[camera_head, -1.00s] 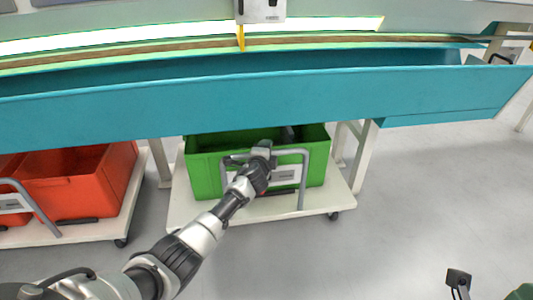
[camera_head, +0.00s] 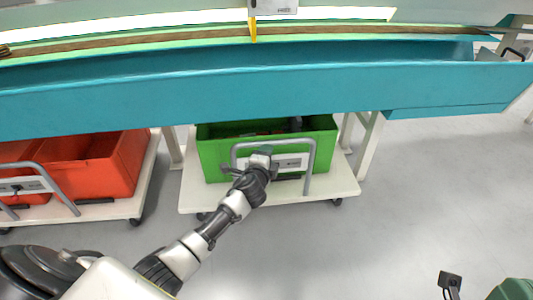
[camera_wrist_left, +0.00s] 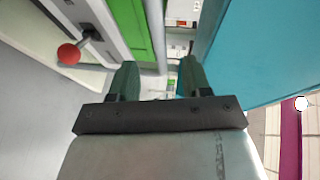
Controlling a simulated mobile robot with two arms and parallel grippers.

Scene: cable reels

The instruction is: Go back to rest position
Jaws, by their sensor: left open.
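My left gripper (camera_head: 257,163) is at the end of my arm coming in from the lower left in the head view. It overlaps the front of a green crate (camera_head: 218,158) and the grey bar frame there; contact cannot be told. In the left wrist view the two dark green fingers of my left gripper (camera_wrist_left: 159,80) are apart, with nothing between them. The green crate wall (camera_wrist_left: 132,22) shows to their upper left.
A long teal trough (camera_head: 230,98) spans above the crates. The green crate sits on a white wheeled cart (camera_head: 343,180). An orange-red crate (camera_head: 88,165) stands on another cart at left. In the wrist view a red knob (camera_wrist_left: 68,54) is left of my fingers.

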